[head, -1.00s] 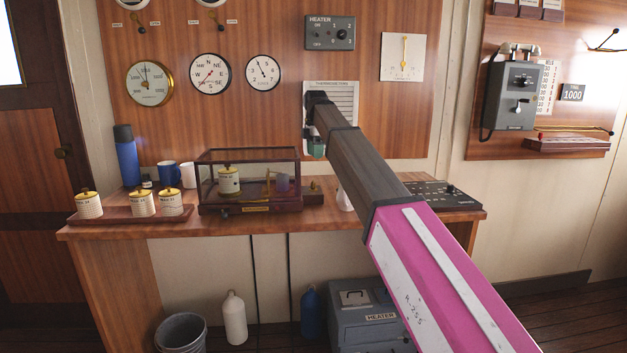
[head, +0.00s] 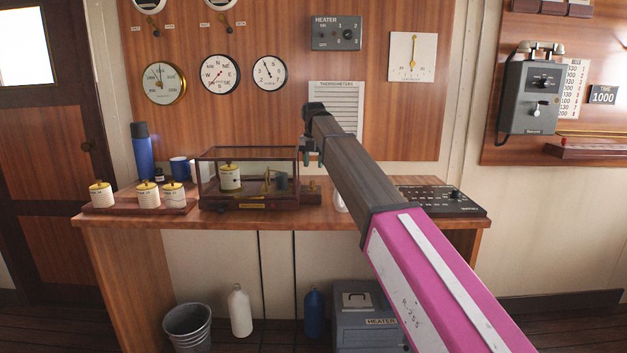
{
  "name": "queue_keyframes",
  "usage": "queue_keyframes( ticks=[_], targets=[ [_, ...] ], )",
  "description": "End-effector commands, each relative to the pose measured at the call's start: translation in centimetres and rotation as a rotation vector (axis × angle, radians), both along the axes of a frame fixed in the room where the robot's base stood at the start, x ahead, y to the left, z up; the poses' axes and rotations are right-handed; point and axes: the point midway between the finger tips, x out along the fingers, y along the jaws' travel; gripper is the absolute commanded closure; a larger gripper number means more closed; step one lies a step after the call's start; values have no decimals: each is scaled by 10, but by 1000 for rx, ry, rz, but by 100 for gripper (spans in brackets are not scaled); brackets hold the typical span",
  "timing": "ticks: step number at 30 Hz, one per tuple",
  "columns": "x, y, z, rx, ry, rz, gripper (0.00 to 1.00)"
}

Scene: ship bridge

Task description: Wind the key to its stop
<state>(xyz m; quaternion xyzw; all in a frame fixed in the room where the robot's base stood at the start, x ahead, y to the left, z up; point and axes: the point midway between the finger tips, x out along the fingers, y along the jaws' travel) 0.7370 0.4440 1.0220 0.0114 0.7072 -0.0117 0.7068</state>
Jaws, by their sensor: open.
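A glass-sided case (head: 248,206) with a dark wooden frame stands on the wooden desk (head: 330,216). Inside it are a white canister with a yellow lid (head: 230,178), brass parts (head: 268,182) and a dark blue-grey drum (head: 281,181). A small wooden block with a brass top (head: 311,190) sits against the case's right side. I cannot make out a key for certain. My gripper (head: 312,158) hangs above the desk, just right of the case's top and apart from it. It is open and small in view, partly hidden by my wrist.
Several lidded canisters (head: 149,194) stand on a tray at the left, near a blue flask (head: 142,152) and mugs (head: 178,167). A black control panel (head: 438,201) lies at the desk's right. A bucket (head: 187,327), bottles (head: 240,310) and a heater box (head: 365,318) are below.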

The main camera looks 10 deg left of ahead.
Motion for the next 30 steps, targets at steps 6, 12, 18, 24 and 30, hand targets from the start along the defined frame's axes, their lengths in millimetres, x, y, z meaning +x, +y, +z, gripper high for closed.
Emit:
queue_keyframes(
  ticks=[6,12,18,24,30],
  targets=[
    [-1,-1,-39,-1,1,-1,56],
    [0,0,-59,0,0,-1,56],
    [0,0,-65,0,0,-2,56],
    [0,0,-65,0,-1,-2,56],
    [0,0,-65,0,-1,-2,100]
  ],
)
